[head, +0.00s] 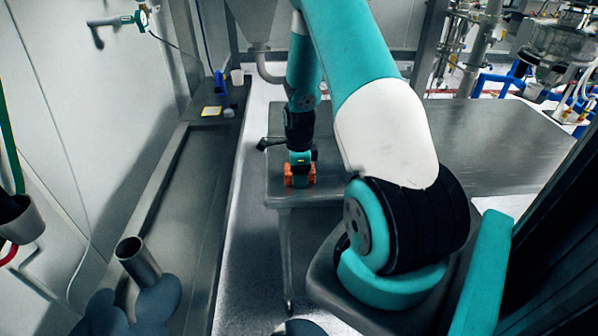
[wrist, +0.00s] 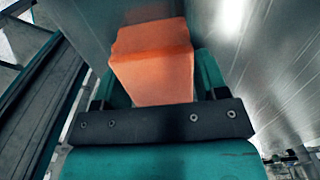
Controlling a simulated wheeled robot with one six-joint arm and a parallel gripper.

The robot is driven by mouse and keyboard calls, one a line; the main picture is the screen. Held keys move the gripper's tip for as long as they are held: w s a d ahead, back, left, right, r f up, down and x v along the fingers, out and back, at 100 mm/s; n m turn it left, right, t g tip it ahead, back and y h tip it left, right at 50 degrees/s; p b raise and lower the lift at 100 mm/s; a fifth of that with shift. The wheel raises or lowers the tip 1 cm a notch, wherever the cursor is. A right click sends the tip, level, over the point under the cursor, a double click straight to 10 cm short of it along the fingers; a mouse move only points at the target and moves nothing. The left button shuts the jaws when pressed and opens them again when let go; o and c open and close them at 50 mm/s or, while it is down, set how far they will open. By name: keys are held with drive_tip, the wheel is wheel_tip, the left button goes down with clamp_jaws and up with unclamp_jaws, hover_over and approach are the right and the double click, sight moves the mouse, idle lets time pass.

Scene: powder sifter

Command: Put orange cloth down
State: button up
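The orange cloth (head: 289,181) shows as a small folded block at my gripper, by the front left corner of the steel table (head: 430,188). In the wrist view the orange cloth (wrist: 152,65) sits between the two teal fingers of my gripper (wrist: 160,75), which appear closed on its sides. My gripper (head: 300,172) points down in the head view. Whether the cloth's underside touches the tabletop is hidden.
The tabletop is bare to the right of my gripper. A black-handled object (head: 268,143) is just behind it at the table's left edge.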

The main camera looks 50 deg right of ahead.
drive_tip(key=shift+o, duration=1.1)
drive_tip(key=shift+r, duration=0.1)
wheel_tip(320, 180, up, 12)
drive_tip(key=b, duration=0.2)
drive_tip(key=w+a+r+n+t, duration=0.15)
drive_tip(key=a+r+n, duration=0.35)
drive_tip(key=a+n, duration=0.5)
drive_tip(key=s+a+r+n+y, duration=0.1)
drive_tip(key=a+r+n, duration=0.25)
drive_tip(key=a, duration=0.45)
drive_tip(key=s+a+r+n+y, duration=0.1)
drive_tip(key=s+a+r+n, duration=0.1)
drive_tip(key=a+n, duration=0.4)
drive_tip(key=s+a+r+n+g+y, duration=0.1)
drive_tip(key=s+a+r+n, duration=0.3)
drive_tip(key=s+a+n, duration=0.9)
drive_tip(key=shift+s+a+n+y, duration=0.4)
drive_tip(key=shift+a+n+y, duration=0.3)
drive_tip(key=shift+n, duration=0.55)
drive_tip(key=shift+g, duration=0.25)
